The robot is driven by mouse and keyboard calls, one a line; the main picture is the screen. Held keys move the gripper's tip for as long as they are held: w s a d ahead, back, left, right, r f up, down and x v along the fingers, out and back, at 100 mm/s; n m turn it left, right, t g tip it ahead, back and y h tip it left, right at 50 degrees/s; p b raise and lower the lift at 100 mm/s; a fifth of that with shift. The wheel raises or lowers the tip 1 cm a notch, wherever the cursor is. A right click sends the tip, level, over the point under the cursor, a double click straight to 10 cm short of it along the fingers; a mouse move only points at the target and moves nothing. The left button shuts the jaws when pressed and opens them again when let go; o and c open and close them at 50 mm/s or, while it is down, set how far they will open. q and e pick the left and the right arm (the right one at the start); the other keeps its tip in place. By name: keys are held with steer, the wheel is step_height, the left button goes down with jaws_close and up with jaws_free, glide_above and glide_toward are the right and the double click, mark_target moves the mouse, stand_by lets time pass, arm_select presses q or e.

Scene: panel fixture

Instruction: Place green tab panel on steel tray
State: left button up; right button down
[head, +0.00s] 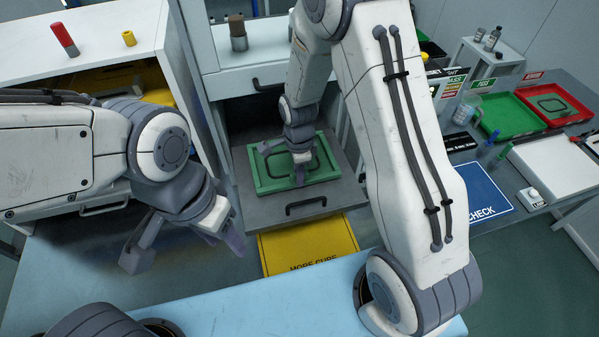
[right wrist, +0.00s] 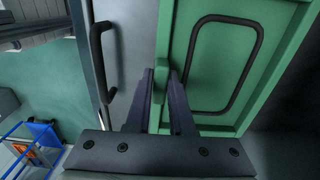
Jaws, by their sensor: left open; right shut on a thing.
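The green tab panel (head: 270,178) is a flat green rectangle with a raised rim and a dark rounded loop. It lies on or just above a grey pulled-out drawer-like surface (head: 345,192); I cannot tell whether they touch. My right gripper (head: 301,178) reaches down to it and is shut on its edge. In the right wrist view the fingers (right wrist: 163,80) straddle a strip of the panel (right wrist: 205,60). My left gripper (head: 185,252) is open and empty, left of the drawer. I cannot tell for certain which surface is the steel tray.
A yellow sign (head: 308,248) lies in front of the drawer. A blue CHECK mat (head: 478,192), a green bin (head: 505,118), a red bin (head: 580,108) and a pale board (head: 555,160) are on the right bench. A white shelf (head: 95,40) stands at left.

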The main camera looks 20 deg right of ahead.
steer(key=shift+f, duration=0.35)
steer(key=shift+f, duration=0.1)
steer(key=c, duration=0.8)
jaws_free()
